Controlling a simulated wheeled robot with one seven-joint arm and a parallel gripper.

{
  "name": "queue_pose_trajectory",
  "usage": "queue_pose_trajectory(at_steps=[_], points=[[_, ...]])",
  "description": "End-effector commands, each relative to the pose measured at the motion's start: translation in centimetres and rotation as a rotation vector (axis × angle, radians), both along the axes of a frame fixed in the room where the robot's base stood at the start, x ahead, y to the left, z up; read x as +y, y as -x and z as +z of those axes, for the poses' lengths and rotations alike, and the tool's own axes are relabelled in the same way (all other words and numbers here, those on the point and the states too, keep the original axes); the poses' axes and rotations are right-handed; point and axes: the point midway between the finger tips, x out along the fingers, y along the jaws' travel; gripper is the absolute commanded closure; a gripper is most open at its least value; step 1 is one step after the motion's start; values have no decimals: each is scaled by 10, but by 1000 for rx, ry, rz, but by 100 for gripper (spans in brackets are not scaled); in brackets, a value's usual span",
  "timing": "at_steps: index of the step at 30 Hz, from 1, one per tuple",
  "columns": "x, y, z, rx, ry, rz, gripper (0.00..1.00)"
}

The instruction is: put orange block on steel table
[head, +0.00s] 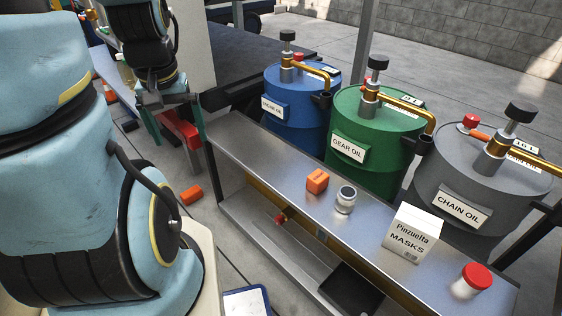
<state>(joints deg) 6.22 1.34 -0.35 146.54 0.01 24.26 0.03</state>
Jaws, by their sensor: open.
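One orange block (317,181) sits on the steel table (245,143), left of a small metal jar. Another orange block-like piece (191,195) lies on the floor left of the table. My gripper (174,122) is at the upper left, beyond the floor piece and off the table's far left end. Its two greenish fingers are spread apart. A red part shows between or behind them, and I cannot tell whether they touch it. Both orange pieces are clear of the gripper.
The table also holds a metal jar (345,199), a white masks box (412,233) and a red-lidded jar (472,281). Blue (293,110), green (372,135) and grey (475,195) oil drums stand behind it. A lower shelf (268,241) runs underneath.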

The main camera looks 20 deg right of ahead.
Motion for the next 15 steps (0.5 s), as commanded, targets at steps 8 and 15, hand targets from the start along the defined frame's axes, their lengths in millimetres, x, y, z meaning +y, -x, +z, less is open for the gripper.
queue_pose_trajectory(at_steps=[8, 15], points=[[-69, -26, -28, 40, -111, -561, 0], [-171, -36, -68, 81, -288, -1296, 0]])
